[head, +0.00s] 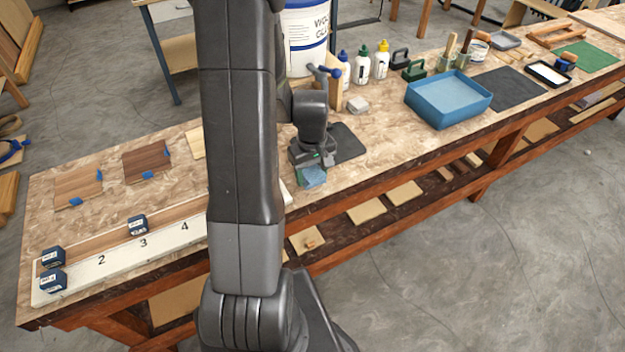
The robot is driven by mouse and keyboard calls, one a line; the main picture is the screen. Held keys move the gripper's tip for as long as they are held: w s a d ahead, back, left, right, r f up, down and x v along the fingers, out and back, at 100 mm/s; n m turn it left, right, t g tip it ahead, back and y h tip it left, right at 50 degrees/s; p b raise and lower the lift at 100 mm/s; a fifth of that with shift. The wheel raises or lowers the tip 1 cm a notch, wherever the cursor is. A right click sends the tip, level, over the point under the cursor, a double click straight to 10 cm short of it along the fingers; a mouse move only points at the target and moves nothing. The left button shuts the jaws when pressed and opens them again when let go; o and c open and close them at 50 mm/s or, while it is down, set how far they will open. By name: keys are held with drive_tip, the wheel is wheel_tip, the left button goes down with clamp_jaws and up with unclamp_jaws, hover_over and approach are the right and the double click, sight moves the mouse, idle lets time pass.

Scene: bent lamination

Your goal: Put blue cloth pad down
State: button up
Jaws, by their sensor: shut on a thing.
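The blue cloth pad (314,177) is a small light-blue piece below the jaws of my gripper (308,163). My gripper points down near the front edge of the bench and is shut on the pad. I cannot tell whether the pad touches the bench. A dark grey mat (349,143) lies just behind and to the right of my gripper, partly hidden by it.
A blue bin (448,100) stands to the right, with a dark mat (507,89) beyond it. Glue bottles (362,66) and a white bucket (306,40) stand behind. A numbered white board (122,257) with dark blue blocks (53,281) lies left. Bench between grey mat and bin is clear.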

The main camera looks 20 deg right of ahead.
sight(312, 181)
drive_tip(key=shift+f, duration=1.75)
drive_tip(key=shift+f, duration=0.15)
drive_tip(key=o, duration=1)
wheel_tip(312, 181, up, 12)
drive_tip(key=shift+r, duration=0.2)
